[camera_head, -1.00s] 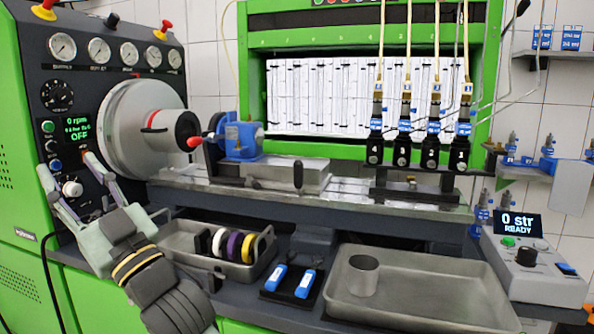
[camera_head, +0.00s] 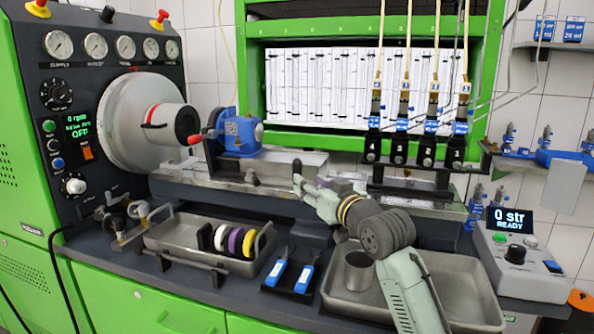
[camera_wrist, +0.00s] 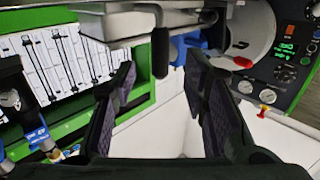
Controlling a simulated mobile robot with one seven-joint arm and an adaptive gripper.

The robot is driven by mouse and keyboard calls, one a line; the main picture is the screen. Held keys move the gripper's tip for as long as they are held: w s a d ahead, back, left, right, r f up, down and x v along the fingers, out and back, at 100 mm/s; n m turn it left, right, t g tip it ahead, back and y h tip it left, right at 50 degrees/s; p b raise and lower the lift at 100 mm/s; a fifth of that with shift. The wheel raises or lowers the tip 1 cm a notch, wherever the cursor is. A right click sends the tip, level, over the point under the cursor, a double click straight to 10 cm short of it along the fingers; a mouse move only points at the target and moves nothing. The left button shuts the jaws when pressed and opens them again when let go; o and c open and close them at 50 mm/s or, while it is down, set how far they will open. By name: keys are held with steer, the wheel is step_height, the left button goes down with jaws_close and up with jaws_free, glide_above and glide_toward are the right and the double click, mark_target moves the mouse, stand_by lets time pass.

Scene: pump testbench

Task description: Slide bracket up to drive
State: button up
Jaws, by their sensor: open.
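The bracket (camera_head: 290,158) is a grey metal carriage on the bench rail, with a blue pump (camera_head: 241,136) at its left end. A gap remains between pump body and hub. A black upright handle (camera_head: 297,167) stands at the bracket's front; it also shows in the wrist view (camera_wrist: 160,54). My gripper (camera_head: 304,186) is open and empty, close in front of the handle. In the wrist view its fingers (camera_wrist: 160,82) straddle the handle's line, with the handle seemingly beyond the tips.
Below are a tray with coloured rings (camera_head: 165,233), blue-handled items (camera_head: 290,275) and a larger tray (camera_head: 470,290) under my arm. The control panel (camera_head: 75,140) is at the left.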

steer(key=p+x, duration=0.2)
steer(key=x, duration=0.6)
jaws_close()
stand_by(0.4)
stand_by(0.3)
